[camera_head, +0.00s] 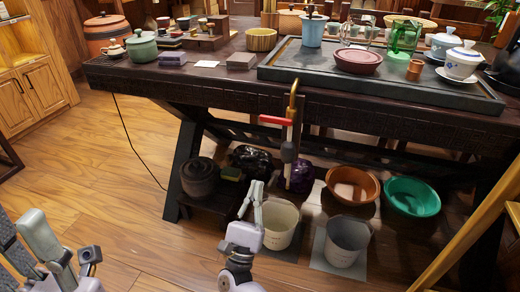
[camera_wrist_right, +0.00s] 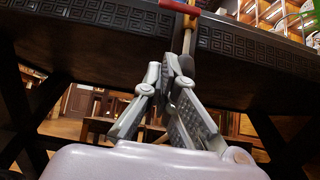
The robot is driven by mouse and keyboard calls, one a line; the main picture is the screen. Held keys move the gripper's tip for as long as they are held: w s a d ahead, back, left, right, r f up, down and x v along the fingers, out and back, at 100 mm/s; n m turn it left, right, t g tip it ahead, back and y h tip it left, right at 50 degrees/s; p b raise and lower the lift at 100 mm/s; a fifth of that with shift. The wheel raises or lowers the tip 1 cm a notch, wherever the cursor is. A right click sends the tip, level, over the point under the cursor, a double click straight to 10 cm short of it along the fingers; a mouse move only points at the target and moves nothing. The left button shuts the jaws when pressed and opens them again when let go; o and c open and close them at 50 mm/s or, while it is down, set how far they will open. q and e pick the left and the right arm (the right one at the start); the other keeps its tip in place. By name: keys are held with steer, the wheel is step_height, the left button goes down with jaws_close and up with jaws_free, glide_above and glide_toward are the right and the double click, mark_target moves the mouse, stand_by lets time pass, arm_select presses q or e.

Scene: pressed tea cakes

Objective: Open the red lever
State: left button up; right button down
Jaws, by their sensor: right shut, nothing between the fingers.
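The red lever (camera_head: 276,120) sticks out to the left from a brass-coloured tap pipe (camera_head: 292,100) at the front edge of the dark tea table. In the right wrist view the red lever (camera_wrist_right: 181,7) is at the top edge, above and beyond the fingers. My right gripper (camera_head: 255,190) is below the lever in the head view, apart from it. In the right wrist view its fingertips (camera_wrist_right: 170,68) are together with nothing between them. Parts of my left arm and gripper (camera_head: 75,265) show at the lower left; its fingers are not clear.
The dark table (camera_head: 150,78) holds a tea tray (camera_head: 400,88) with cups and pots. Under it stand a pale bucket (camera_head: 281,225), another bucket (camera_head: 347,240), a brown bowl (camera_head: 352,185), a green bowl (camera_head: 411,197) and a dark pot (camera_head: 199,178). The wooden floor at left is clear.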

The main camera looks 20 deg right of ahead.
mark_target(276, 121)
steer(key=s+a+r+x, duration=0.1)
steer(key=r+x, duration=0.1)
steer(key=x, duration=1.1)
steer(key=shift+s, duration=0.4)
steer(key=shift+f, duration=0.1)
